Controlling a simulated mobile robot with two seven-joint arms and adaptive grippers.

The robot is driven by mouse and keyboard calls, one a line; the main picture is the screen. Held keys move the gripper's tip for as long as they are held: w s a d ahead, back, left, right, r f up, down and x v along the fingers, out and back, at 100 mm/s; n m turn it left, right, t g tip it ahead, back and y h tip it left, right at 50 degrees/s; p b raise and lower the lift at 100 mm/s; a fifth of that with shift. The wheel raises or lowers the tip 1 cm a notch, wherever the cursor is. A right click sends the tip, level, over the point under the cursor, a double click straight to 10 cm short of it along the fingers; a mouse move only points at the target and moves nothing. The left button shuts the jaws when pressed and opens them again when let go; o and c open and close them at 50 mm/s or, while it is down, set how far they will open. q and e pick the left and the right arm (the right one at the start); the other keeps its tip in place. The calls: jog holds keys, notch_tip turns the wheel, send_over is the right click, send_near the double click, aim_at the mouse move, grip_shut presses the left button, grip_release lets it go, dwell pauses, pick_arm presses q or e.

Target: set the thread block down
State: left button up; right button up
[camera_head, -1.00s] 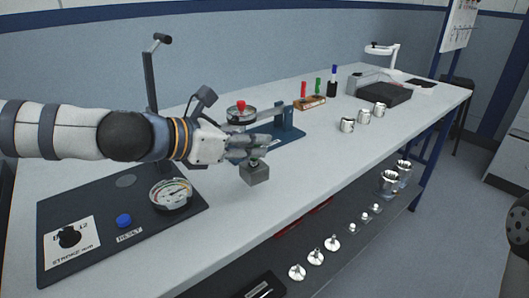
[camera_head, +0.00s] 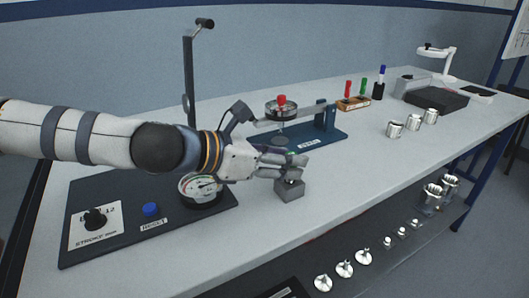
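The thread block (camera_head: 289,191) is a small grey cube with a small fitting on top, near the middle of the head view. My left gripper (camera_head: 290,167) comes in from the left, with its fingers at the top of the block. The block moves with it, so I take the gripper as shut on it; the fingers partly hide the grip. The block is over or on the white bench top (camera_head: 345,172); I cannot tell if its base touches. My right gripper is not in view.
A dark panel with a dial gauge (camera_head: 201,188) and a blue button (camera_head: 151,209) lies left of the block. A blue fixture (camera_head: 328,122) with a red knob (camera_head: 281,100) stands behind. Metal cups (camera_head: 395,129) stand farther right. Bench around the block's right is clear.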

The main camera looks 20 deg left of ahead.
pick_arm(q)
jog(key=p+v, duration=0.2)
jog(key=v, duration=0.8)
jog(key=shift+s+r+p, duration=0.25)
jog(key=shift+r+p, duration=0.05)
jog(key=shift+p, duration=0.05)
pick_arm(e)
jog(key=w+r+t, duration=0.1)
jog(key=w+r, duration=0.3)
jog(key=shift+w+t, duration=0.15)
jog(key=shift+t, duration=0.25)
pick_arm(q)
jog(key=shift+a+f, duration=0.1)
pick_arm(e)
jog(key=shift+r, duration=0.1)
